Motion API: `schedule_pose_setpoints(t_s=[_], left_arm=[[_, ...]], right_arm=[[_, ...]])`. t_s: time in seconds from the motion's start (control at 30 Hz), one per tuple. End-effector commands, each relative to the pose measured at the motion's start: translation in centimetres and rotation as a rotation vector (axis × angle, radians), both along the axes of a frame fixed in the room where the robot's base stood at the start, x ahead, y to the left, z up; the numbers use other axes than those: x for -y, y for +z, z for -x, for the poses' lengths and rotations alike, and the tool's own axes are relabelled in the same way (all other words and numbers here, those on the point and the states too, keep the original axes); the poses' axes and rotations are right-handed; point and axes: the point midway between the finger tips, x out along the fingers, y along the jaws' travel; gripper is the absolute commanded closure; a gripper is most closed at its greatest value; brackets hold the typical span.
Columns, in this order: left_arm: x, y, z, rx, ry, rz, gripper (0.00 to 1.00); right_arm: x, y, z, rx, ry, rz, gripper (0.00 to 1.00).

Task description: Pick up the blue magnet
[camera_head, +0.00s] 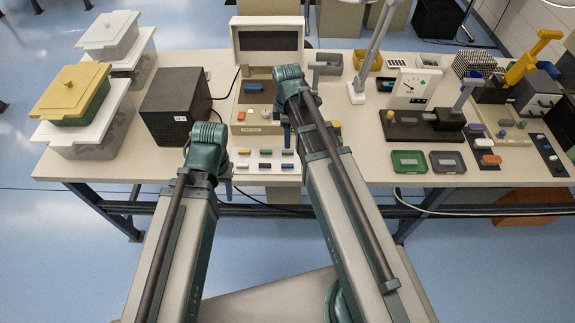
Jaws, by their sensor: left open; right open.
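A white board (252,180) at the table's front edge holds two rows of small coloured bars. A small blue bar (287,152), which looks like the blue magnet, lies at the right end of its back row. My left gripper (227,185) is mostly hidden behind its wrist, just left of the board, and is open. My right gripper (286,135) is open, partly hidden by its own arm, above and behind the blue bar. I see nothing held in either gripper.
A beige press box (258,128) with an open lid stands behind the board. A black box (175,105) and stacked tubs (85,140) are to the left. A gauge device (413,90) and green and black trays (409,161) are to the right.

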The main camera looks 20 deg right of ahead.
Motion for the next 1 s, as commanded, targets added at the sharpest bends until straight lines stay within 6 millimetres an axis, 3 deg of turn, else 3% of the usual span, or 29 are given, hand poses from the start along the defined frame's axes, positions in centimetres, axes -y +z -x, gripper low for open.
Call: schedule_pose_setpoints(t_s=[0.27,0.73,1.0], left_arm=[[0.0,-1.7,0.0,0.0,0.0,0.0,0.5],[0.0,-8.2,0.0,0.0,0.0,0.0,0.5],[0.0,-8.6,0.0,0.0,0.0,0.0,0.5]], right_arm=[[0.0,-1.7,0.0,0.0,-0.002,0.0,0.47],[0.0,-8.1,0.1,0.001,-0.004,0.0,0.47],[0.0,-8.6,0.1,0.001,-0.004,0.0,0.47]])
